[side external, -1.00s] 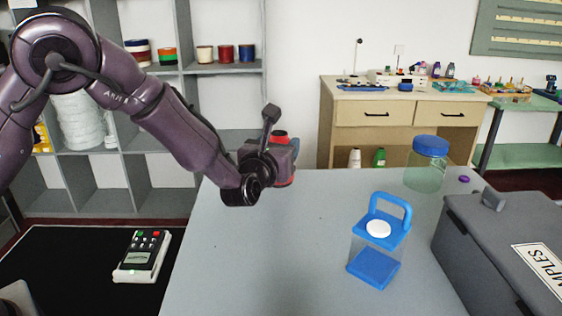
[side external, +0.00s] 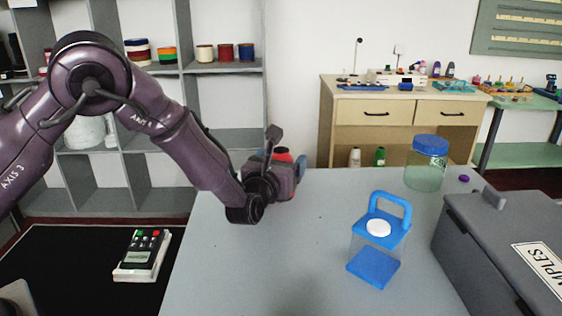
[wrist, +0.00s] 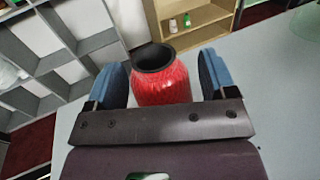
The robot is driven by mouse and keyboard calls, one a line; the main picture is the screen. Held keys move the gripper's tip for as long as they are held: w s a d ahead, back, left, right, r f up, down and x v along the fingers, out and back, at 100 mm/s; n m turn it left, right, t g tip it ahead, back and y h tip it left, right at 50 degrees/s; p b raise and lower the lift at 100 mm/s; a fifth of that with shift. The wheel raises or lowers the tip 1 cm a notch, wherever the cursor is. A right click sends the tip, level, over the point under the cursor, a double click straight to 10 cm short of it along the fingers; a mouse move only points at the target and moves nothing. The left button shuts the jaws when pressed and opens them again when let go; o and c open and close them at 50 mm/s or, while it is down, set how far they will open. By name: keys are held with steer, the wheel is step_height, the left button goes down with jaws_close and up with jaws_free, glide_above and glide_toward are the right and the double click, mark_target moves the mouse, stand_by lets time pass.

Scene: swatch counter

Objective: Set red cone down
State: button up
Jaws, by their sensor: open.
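The red cone (wrist: 162,82) has a dark hollow top and stands between the two blue fingers of my gripper (wrist: 163,80) in the wrist view. The fingers are open, with a narrow gap showing on each side of the cone. In the side external view the top of the red cone (side external: 283,153) shows above my gripper (side external: 286,172), at the far left part of the grey counter (side external: 300,260). The gripper hides most of the cone's lower part, so its contact with the counter cannot be seen clearly.
A blue-framed clear container (side external: 374,268) with a handle stands mid-counter. A blue-lidded jar (side external: 424,176) and a small purple cap (side external: 463,179) are at the back right. A grey box (side external: 490,240) fills the right side. The front left of the counter is clear.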

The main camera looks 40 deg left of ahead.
steer(key=shift+r, duration=0.2)
steer(key=v, duration=1.2)
steer(key=s+a+r+n+g+y, duration=0.3)
steer(key=s+a+r+n+g, duration=0.1)
steer(key=s+a+n+g, duration=0.3)
steer(key=s+a+r+n+g+y, duration=0.2)
steer(key=s+a+r+n+g, duration=0.2)
steer(key=a+n, duration=0.5)
steer(key=s+d+n+g+h, duration=0.25)
steer(key=s+n+h, duration=0.35)
steer(key=s+n, duration=0.35)
steer(key=s+d+r+n+t+h, duration=0.2)
steer(key=s+d+r+n+h, duration=0.2)
steer(key=d+n+h, duration=0.1)
steer(key=shift+d+n+h, duration=0.25)
steer(key=shift+n+h, duration=0.15)
steer(key=shift+n, duration=0.15)
